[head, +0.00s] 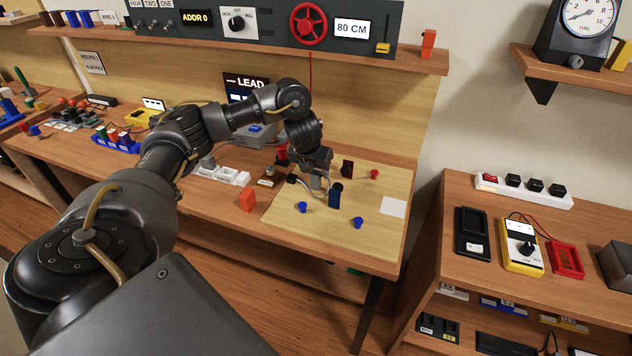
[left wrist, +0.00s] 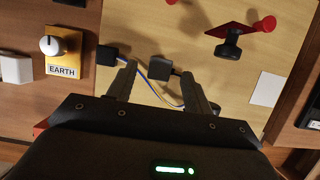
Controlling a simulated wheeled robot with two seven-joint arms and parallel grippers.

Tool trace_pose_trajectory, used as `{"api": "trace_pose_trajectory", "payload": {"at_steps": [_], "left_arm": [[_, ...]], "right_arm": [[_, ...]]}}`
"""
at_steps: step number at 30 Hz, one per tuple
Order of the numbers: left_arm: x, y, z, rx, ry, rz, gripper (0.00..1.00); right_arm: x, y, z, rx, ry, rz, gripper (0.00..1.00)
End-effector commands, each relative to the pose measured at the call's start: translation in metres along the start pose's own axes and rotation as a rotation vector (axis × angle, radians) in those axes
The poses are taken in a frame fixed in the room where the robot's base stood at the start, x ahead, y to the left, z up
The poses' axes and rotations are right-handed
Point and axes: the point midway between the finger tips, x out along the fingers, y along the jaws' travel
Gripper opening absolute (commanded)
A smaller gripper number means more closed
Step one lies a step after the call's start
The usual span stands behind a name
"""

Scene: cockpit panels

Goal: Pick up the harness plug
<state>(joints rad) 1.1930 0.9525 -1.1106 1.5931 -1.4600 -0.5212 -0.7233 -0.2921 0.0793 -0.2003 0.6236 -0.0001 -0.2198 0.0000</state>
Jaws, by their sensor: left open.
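My left gripper (head: 315,184) is open above the light wooden board, its jaws pointing down; its dark finger pads stand apart in the left wrist view (left wrist: 137,57). Thin blue, white and yellowish wires (left wrist: 160,90) run across the board below and between the fingers, apparently the harness. A dark blue block (head: 334,200), perhaps the harness plug, shows just below and beside the right finger in the head view. My right gripper is not in view.
A red plate with a black part (head: 347,169) and a red knob (head: 374,174) lie beyond the gripper. Blue pegs (head: 303,207) (head: 358,222) stand nearer. A yellow EARTH block (left wrist: 63,50) is left, a white card (head: 393,207) right.

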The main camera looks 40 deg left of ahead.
Motion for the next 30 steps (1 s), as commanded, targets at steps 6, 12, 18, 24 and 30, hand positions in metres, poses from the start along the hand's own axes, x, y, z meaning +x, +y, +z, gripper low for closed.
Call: {"api": "trace_pose_trajectory", "payload": {"at_steps": [6,12,18,24,30], "left_arm": [[0.035,0.0,-0.006,-0.002,0.005,0.0,0.51],[0.05,0.0,-0.003,0.0,0.001,0.0,0.51],[0.051,0.0,-0.003,0.001,0.001,0.0,0.51],[0.051,0.0,-0.003,0.001,0.001,0.0,0.3],[0.051,0.0,-0.003,0.001,0.001,0.0,0.04]], "right_arm": [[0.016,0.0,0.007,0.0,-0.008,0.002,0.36],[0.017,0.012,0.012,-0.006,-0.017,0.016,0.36],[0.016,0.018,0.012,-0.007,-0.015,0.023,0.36],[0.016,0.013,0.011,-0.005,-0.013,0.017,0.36],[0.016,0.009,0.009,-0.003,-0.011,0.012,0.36]]}}
